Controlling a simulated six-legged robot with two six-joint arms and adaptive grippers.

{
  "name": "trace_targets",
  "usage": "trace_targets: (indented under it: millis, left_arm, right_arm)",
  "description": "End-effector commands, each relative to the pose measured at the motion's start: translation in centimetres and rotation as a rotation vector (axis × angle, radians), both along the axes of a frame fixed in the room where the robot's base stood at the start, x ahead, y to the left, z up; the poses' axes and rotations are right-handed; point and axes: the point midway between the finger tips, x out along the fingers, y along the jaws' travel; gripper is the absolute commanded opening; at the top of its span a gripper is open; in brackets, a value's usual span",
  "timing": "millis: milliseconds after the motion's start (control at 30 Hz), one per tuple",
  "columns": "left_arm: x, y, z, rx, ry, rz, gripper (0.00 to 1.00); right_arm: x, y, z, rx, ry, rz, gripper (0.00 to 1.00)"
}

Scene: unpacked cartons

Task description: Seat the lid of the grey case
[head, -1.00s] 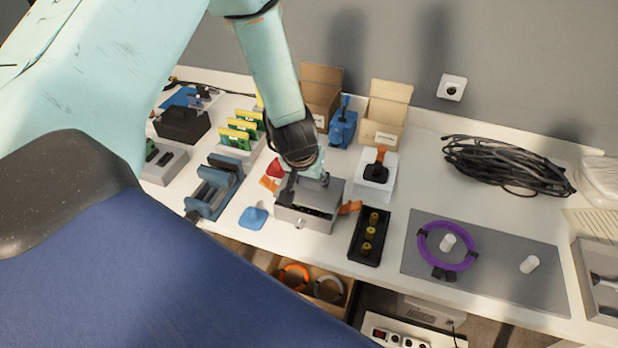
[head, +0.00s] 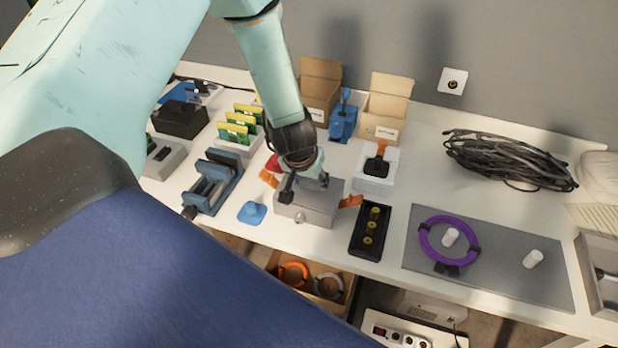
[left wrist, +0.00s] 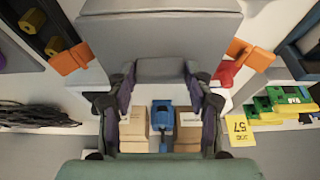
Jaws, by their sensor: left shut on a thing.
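The grey case (head: 305,216) stands near the front edge of the bench, with orange flaps at its left (head: 268,179) and right (head: 350,201). Its grey lid (head: 325,196) lies over the top and looks about level. No wide opening shows at the front, but I cannot tell whether it sits fully down all round. My left gripper (head: 306,182) is above the lid, shut on the lid's grip. In the left wrist view, the grey grip (left wrist: 162,69) is between the fingers and the lid (left wrist: 160,30) fills the top. My right gripper is not in view.
A black tray with brass-coloured pieces (head: 371,232) stands close right of the case. A blue piece (head: 252,213) lies close left. A white block with a black-and-orange part (head: 376,170) and open cartons (head: 385,110) stand behind.

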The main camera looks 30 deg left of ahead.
Motion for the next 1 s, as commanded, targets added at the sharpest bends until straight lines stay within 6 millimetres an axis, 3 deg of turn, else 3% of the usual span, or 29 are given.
trace_targets:
  millis: [100, 133, 400, 767, 1000]
  left_arm:
    - [0.0, 0.0, -0.4, 0.0, 0.0, -0.001, 0.17]
    - [0.0, 0.0, -0.3, 0.0, 0.0, 0.0, 0.54]
    - [0.0, 0.0, -0.2, 0.0, 0.0, 0.0, 0.77]
    - [0.0, 0.0, -0.1, 0.0, 0.0, 0.0, 0.78]
    - [-1.1, -0.3, 2.7, -0.002, -0.004, 0.001, 0.78]
  right_arm:
    - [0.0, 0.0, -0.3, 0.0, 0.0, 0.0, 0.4]
    - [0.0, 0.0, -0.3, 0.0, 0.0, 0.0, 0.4]
    - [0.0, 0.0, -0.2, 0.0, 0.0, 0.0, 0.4]
    - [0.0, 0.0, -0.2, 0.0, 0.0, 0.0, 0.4]
    - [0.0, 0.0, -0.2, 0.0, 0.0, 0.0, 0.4]
